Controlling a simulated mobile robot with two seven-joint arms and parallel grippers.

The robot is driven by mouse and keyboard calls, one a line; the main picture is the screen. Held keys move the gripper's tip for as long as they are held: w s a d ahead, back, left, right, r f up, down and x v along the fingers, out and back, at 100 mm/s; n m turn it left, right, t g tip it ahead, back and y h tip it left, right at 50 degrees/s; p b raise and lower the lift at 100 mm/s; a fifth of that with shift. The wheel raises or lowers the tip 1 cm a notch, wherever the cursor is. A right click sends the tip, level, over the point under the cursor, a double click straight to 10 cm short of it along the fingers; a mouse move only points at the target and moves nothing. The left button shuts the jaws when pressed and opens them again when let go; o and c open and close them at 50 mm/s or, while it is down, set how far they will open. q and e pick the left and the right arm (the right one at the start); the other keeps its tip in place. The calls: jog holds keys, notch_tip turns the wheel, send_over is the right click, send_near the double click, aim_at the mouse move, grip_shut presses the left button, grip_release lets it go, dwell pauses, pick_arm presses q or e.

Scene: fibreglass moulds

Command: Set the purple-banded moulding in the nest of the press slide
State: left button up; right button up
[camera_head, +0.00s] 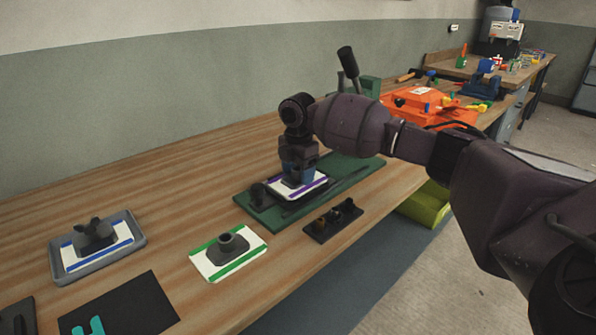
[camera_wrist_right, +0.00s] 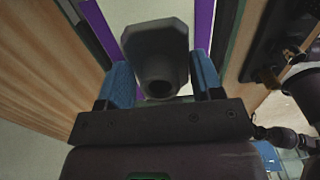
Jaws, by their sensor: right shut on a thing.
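The purple-banded moulding (camera_head: 314,187) is a white plate with purple bands and a dark grey boss. It is at the press slide, over the green press base (camera_head: 262,216), and looks roughly level. I cannot tell whether it rests fully in the nest, which it and the gripper mostly hide. My right gripper (camera_head: 299,174) points down at it, shut on its boss. In the right wrist view the blue fingers (camera_wrist_right: 163,85) are on either side of the boss (camera_wrist_right: 156,50), with purple bands (camera_wrist_right: 204,25) beyond. My left gripper is not in view.
A green-banded moulding (camera_head: 253,239) lies on the bench, and a blue-banded one (camera_head: 117,233) sits in a grey tray (camera_head: 139,240). A small dark rack (camera_head: 318,231) stands before the press. The press lever (camera_head: 348,62) rises behind my arm. An orange case (camera_head: 425,101) is farther back.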

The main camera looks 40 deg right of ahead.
jog(key=o, duration=0.7)
jog(key=shift+f, duration=0.1)
jog(key=o, duration=0.5)
notch_tip(320, 180, up, 7)
jog(key=shift+f+p, duration=0.2)
jog(key=shift+p, duration=0.4)
jog(key=shift+r, duration=0.65)
